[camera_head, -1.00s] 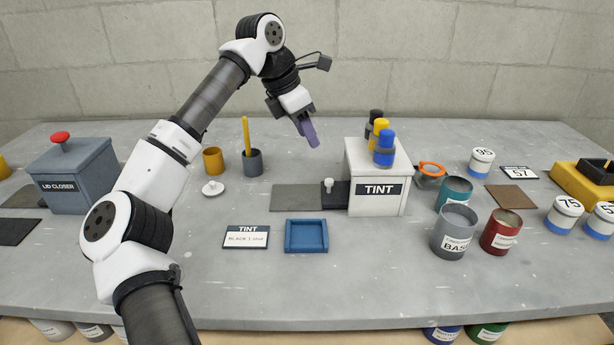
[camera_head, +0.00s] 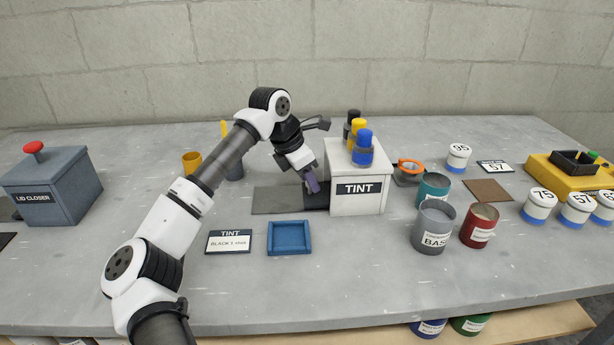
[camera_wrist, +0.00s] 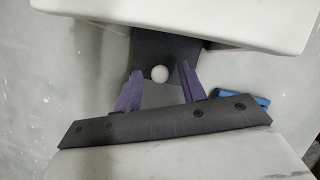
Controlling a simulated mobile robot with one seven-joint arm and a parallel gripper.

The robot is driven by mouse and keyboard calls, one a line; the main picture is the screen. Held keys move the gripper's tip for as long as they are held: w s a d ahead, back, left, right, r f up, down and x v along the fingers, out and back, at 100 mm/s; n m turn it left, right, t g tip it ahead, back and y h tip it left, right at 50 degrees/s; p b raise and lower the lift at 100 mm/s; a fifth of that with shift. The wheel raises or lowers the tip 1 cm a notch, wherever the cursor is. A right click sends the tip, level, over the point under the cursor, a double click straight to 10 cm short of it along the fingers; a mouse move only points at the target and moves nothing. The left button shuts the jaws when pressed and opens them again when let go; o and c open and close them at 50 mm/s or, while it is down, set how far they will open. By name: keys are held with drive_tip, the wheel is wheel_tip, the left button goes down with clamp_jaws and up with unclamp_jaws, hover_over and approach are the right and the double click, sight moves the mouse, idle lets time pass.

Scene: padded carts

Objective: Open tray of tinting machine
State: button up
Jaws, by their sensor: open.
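The tinting machine (camera_head: 358,190) is a white box labelled TINT, with black, yellow and blue canisters on top. Its dark tray (camera_head: 316,198) sticks out from the box's left side; in the wrist view the tray (camera_wrist: 160,92) lies below the white box. The tray's pale round knob (camera_wrist: 159,73) shows between my fingers in the wrist view; in the head view my gripper hides it. My gripper (camera_head: 312,184) is open, its purple fingers pointing down at the tray. In the wrist view the fingers (camera_wrist: 158,84) stand on either side of the knob, with gaps visible.
A grey mat (camera_head: 275,201) lies left of the tray. A blue square dish (camera_head: 290,251) and a TINT card (camera_head: 229,242) lie in front. A grey can (camera_head: 433,227) and a red can (camera_head: 479,225) stand to the right. The front of the table is clear.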

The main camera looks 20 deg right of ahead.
clamp_jaws()
idle(0.3)
drive_tip(key=w+a, duration=0.1)
drive_tip(key=a, duration=0.3)
drive_tip(key=w+a, duration=0.1)
drive_tip(key=a, duration=0.2)
drive_tip(key=w+a, duration=0.1)
drive_tip(key=a, duration=0.3)
drive_tip(key=shift+w+a+p, duration=0.2)
drive_tip(key=shift+a+p, duration=0.1)
drive_tip(key=shift+a, duration=0.05)
unclamp_jaws()
drive_tip(key=shift+r, duration=0.1)
drive_tip(key=v, duration=1.3)
drive_tip(key=shift+r, duration=0.3)
